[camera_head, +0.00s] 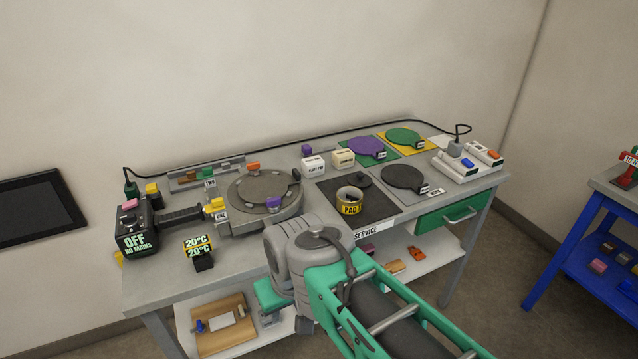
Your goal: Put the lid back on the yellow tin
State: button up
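The yellow tin (350,207) stands upright on a dark mat at the front of the bench top, right of centre. Its top is open and its label reads "PAD" in part. A small dark round piece (363,180) lies just behind it on the same mat and looks like its lid; whether it touches the tin I cannot tell. My arm reaches in from the lower right, and its grey joint is in front of the bench edge, left of and below the tin. My gripper's fingers cannot be made out.
A round grey plate fixture (264,188) stands left of the mat (380,208). Black (404,177), purple (367,147) and green (404,136) discs lie to the right and behind. White boxes (343,159) stand behind the tin. A black cable runs along the back.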

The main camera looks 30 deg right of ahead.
aim_at(360, 179)
jog(key=u, duration=3.55)
jog(key=k, duration=2.4)
jog(key=z, duration=1.15)
jog(key=i, duration=1)
jog(key=u, duration=0.05)
